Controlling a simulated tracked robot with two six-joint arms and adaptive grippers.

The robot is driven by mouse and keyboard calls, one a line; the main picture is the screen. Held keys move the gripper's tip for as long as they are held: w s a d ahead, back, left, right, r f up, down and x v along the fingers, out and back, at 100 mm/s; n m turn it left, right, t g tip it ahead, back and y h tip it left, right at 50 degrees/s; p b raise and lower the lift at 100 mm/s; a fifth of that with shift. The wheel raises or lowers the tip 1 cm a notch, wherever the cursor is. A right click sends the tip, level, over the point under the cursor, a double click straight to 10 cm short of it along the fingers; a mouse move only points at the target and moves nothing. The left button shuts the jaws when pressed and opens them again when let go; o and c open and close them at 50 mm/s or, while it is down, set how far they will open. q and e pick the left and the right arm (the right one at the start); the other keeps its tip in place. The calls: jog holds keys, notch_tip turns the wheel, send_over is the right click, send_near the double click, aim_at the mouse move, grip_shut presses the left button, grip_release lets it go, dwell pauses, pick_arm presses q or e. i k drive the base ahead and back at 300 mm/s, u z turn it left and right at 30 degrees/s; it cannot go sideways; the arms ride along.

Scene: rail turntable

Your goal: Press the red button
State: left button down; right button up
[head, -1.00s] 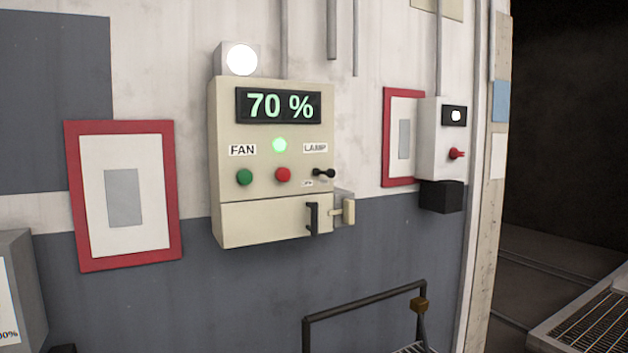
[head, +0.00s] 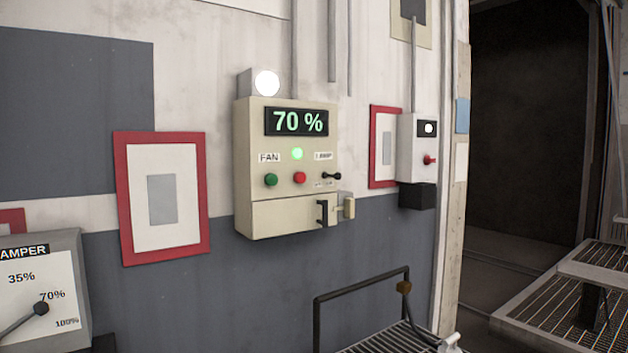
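The red button (head: 299,178) is on the front of a cream control box (head: 286,212) on the wall. It sits right of a green button (head: 270,180), below a lit green lamp (head: 297,154) and a display (head: 297,122) reading 70 %. A FAN label is above the green button. A small black toggle switch (head: 331,176) is to the right of the red button, under a label that appears to read LAMP. Neither of my grippers is in the head view.
A damper dial box (head: 45,290) stands at the lower left. A dark railing (head: 362,284) with a grated platform is below the control box. A white box with a red switch (head: 429,160) hangs to the right. A dark opening (head: 525,120) is at the far right.

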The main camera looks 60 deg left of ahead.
aim_at(300, 178)
jog(key=u, duration=0.2)
jog(key=i, duration=1)
jog(key=u, duration=1.2)
jog(key=i, duration=0.95)
jog(key=u, duration=0.35)
jog(key=k, duration=0.55)
jog(key=u, duration=0.25)
jog(key=i, duration=0.6)
jog(key=z, duration=0.1)
